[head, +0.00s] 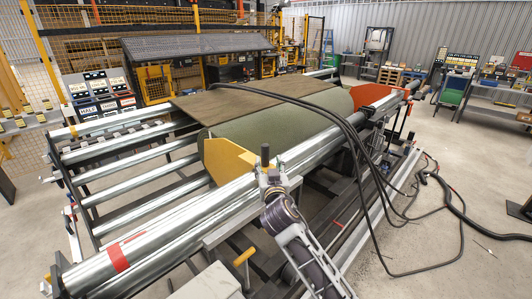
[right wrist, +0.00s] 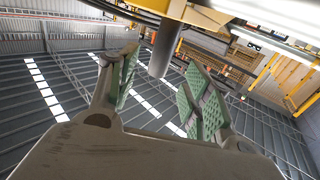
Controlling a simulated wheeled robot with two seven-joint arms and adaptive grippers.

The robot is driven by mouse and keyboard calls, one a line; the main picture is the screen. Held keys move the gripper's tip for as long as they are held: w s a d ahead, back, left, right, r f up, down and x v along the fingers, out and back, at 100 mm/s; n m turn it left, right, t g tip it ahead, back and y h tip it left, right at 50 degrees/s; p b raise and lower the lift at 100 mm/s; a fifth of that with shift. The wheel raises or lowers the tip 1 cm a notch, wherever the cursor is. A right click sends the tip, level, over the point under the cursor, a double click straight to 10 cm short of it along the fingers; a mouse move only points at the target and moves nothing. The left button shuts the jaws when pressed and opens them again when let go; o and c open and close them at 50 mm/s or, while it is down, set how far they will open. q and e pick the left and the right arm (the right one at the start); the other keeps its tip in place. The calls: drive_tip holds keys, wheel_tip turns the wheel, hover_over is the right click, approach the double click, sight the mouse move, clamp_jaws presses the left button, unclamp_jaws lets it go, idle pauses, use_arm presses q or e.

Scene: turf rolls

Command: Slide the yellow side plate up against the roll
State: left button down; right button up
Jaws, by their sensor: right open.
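The yellow side plate (head: 228,160) stands upright at the near left end of the green turf roll (head: 285,132). It covers part of the roll's end, and I cannot tell whether a gap remains between them. A dark upright handle post (head: 265,155) rises from a bracket on the steel rails beside the plate. My right gripper (head: 272,186) is at this post. In the right wrist view its green-padded fingers (right wrist: 157,68) are spread, with the grey post (right wrist: 164,48) showing between them and not clamped. My left gripper is not in view.
An orange-red plate (head: 371,95) stands at the roll's far end. Steel rollers (head: 140,176) lie to the left, and a thick steel tube (head: 165,243) runs along the near side. Black hoses (head: 343,120) arch over the roll and drop to the floor on the right.

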sight(266, 155)
drive_tip(key=shift+w+a+p, duration=0.15)
drive_tip(key=shift+w+p, duration=0.1)
drive_tip(key=shift+w, duration=1.1)
drive_tip(key=shift+w+a+p, duration=0.2)
drive_tip(key=shift+w+p, duration=0.05)
drive_tip(key=shift+w, duration=1.15)
drive_tip(key=shift+w+a+p, duration=0.15)
drive_tip(key=shift+w+p, duration=0.1)
drive_tip(key=shift+w, duration=1.1)
clamp_jaws()
